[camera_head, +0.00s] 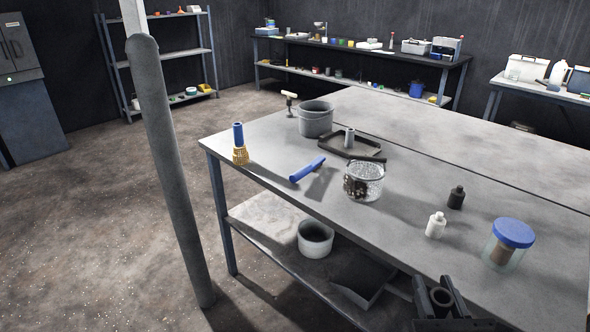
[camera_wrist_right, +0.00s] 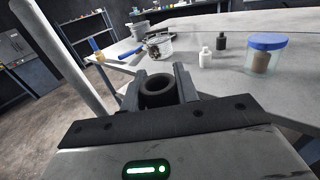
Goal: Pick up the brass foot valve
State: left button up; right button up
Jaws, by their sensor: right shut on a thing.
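My right gripper (camera_head: 437,288) is at the bottom of the head view, by the near edge of the workbench. It is shut on a dark hollow cylinder (camera_head: 440,298), whose round open end faces up between the fingers. The cylinder (camera_wrist_right: 157,92) also shows between the fingers in the right wrist view. It looks dark grey, and I cannot tell whether it is the brass foot valve. A blue-topped piece with a brass-coloured mesh base (camera_head: 240,155) stands upright at the bench's left corner, far from the gripper. My left gripper is not in view.
The workbench (camera_head: 420,235) holds a grey bucket (camera_head: 316,119), a dark tray (camera_head: 350,146), a blue-handled tool (camera_head: 308,170), a mesh basket (camera_head: 364,181), white (camera_head: 436,226) and black (camera_head: 456,197) bottles and a blue-lidded jar (camera_head: 510,244). A grey post (camera_head: 175,170) stands left.

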aim_at(240, 155)
jog(key=u, duration=0.35)
jog(key=i, duration=1.65)
